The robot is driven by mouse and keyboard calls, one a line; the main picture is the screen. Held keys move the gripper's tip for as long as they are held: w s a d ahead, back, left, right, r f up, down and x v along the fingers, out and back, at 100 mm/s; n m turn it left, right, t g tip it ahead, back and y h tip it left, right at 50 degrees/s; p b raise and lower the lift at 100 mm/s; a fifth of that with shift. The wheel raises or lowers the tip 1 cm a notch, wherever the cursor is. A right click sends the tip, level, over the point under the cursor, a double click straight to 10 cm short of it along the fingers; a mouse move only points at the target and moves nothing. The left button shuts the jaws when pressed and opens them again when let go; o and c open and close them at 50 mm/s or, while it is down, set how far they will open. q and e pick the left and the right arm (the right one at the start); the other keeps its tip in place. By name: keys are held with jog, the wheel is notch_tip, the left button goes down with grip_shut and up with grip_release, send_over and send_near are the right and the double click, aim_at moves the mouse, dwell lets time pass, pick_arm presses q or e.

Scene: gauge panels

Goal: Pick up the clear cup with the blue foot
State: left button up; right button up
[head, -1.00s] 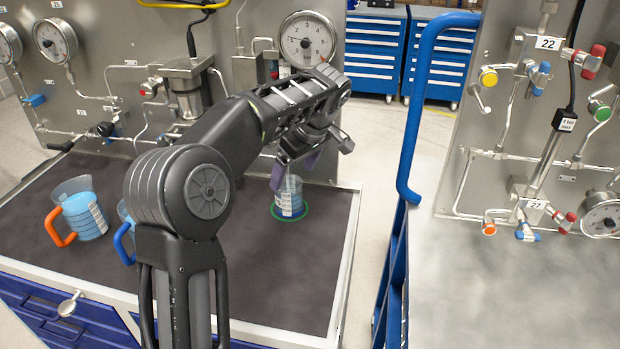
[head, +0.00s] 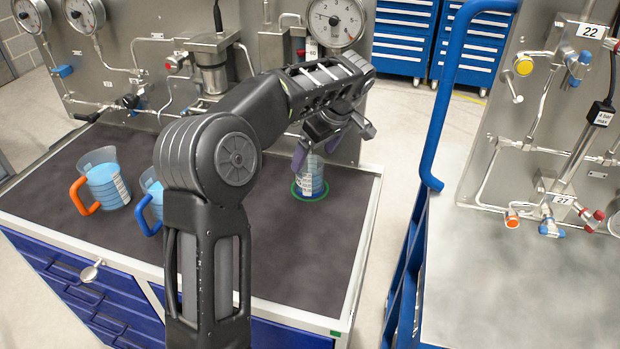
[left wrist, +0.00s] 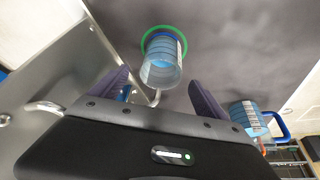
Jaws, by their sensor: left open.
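The clear cup with the blue foot (head: 313,177) stands upright inside a green ring (head: 295,193) on the dark bench top. It has a printed label on its side. My left gripper (head: 331,146) is open, with purple fingers, just above and around the cup's upper part in the head view. In the left wrist view the clear cup (left wrist: 163,68) shows ahead of and between the two spread fingers, its blue foot towards the green ring (left wrist: 148,38). I see no finger pressed on it. My right gripper is not in view.
A jug with an orange handle (head: 106,186) and one with a blue handle (head: 152,188) stand left on the bench top (head: 280,262). A panel with gauges (head: 334,20) and pipes rises behind. A blue rail (head: 440,100) stands to the right.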

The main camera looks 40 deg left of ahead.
aim_at(308, 164)
pick_arm(q)
jog(key=shift+a+f, duration=0.1)
jog(key=shift+a+f, duration=0.15)
jog(key=shift+f, duration=0.1)
jog(key=p+x, duration=0.1)
jog(key=x, duration=0.2)
jog(key=shift+a+f+p, duration=0.15)
jog(key=shift+f+p, duration=0.1)
jog(key=shift+p, duration=0.05)
jog(key=shift+a+f, duration=0.15)
jog(key=shift+f, duration=0.3)
jog(key=shift+c, duration=0.5)
jog(key=c, duration=1.4)
jog(key=shift+r, duration=0.25)
jog(key=shift+c, duration=0.2)
